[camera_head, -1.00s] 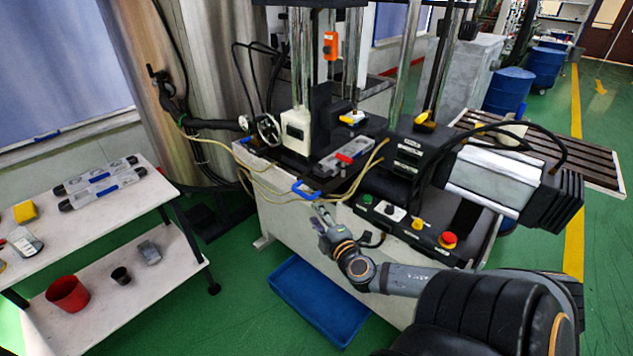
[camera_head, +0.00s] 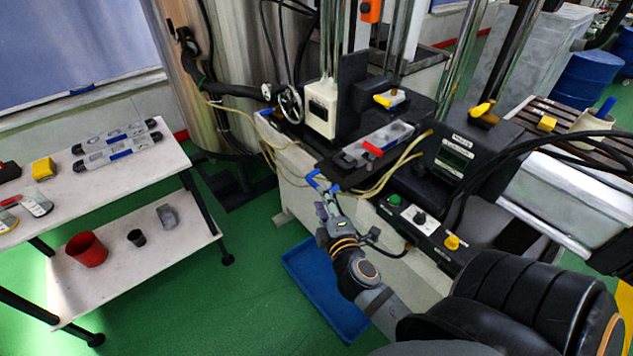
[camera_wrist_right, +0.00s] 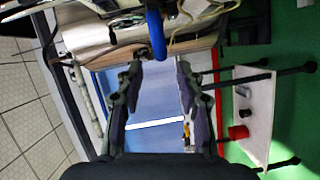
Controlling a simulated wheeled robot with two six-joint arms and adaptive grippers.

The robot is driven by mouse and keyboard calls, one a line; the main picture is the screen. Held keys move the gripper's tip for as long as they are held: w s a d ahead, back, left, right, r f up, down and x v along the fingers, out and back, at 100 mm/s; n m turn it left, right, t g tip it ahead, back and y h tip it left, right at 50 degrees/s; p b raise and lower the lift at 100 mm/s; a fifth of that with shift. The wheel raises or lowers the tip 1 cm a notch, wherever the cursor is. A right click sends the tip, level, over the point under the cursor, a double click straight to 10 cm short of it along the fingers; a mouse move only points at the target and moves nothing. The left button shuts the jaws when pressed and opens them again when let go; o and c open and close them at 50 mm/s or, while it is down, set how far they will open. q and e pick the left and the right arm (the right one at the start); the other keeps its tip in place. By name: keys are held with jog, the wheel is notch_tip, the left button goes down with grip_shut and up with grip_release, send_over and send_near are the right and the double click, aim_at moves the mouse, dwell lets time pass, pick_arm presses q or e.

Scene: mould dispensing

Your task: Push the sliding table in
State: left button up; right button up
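The sliding table (camera_head: 333,172) is a dark plate on the machine's front, with a blue handle (camera_head: 321,181) on its front edge. A grey metal mould with a red part (camera_head: 378,147) lies on it. My right gripper (camera_head: 325,204) is just below and in front of the handle in the head view. In the right wrist view the gripper (camera_wrist_right: 159,70) has its fingers apart and nothing between them. The blue handle (camera_wrist_right: 156,36) shows just beyond the fingertips, roughly in line with the gap. I cannot tell whether they touch. My left gripper is out of view.
The control panel with buttons (camera_head: 425,219) is right of the handle, and yellow hoses (camera_head: 380,186) run beside it. A blue tray (camera_head: 318,290) lies on the floor below. A white two-tier cart (camera_head: 130,175) stands at the left.

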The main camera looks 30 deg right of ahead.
aim_at(315, 184)
jog(key=p+x, duration=0.1)
jog(key=x, duration=0.5)
jog(key=shift+w+d, duration=0.2)
jog(key=shift+w, duration=0.15)
grip_shut()
